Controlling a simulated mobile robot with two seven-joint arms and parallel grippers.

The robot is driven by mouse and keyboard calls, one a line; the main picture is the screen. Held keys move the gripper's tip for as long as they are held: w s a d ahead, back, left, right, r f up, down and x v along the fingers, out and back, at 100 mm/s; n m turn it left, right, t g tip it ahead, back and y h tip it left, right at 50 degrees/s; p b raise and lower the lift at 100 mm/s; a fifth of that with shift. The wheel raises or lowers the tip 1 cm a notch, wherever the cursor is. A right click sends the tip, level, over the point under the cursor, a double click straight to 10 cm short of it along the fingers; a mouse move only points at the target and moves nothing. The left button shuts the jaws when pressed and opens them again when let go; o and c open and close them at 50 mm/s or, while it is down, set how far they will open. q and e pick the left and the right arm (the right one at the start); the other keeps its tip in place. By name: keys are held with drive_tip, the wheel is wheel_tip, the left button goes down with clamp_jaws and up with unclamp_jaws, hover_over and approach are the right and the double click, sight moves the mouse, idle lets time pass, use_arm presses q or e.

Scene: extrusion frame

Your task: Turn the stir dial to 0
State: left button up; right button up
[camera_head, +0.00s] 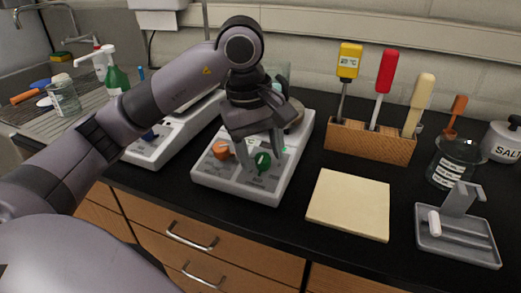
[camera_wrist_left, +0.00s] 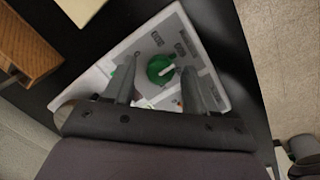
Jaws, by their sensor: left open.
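A hotplate stirrer (camera_head: 212,180) with a light grey front panel stands on the black counter. Its panel carries a green dial (camera_head: 263,162) and an orange dial (camera_head: 221,149); the labels are too small to read, so I cannot tell which one is the stir dial by text. In the left wrist view the green dial (camera_wrist_left: 160,69) shows a white pointer bar and lies between the finger lines. My left gripper (camera_head: 262,160) is open above the panel, its fingers on either side of the green dial, apparently not gripping it. The orange dial is mostly hidden in the wrist view.
A second, similar device (camera_head: 150,150) stands to the left. A beige board (camera_head: 348,204) lies right of the stirrer, with a wooden tool block (camera_head: 369,145) behind it. A grey tray (camera_head: 456,240) and a glass beaker (camera_head: 452,165) stand farther right.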

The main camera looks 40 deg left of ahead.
use_arm(q)
clamp_jaws()
idle(0.3)
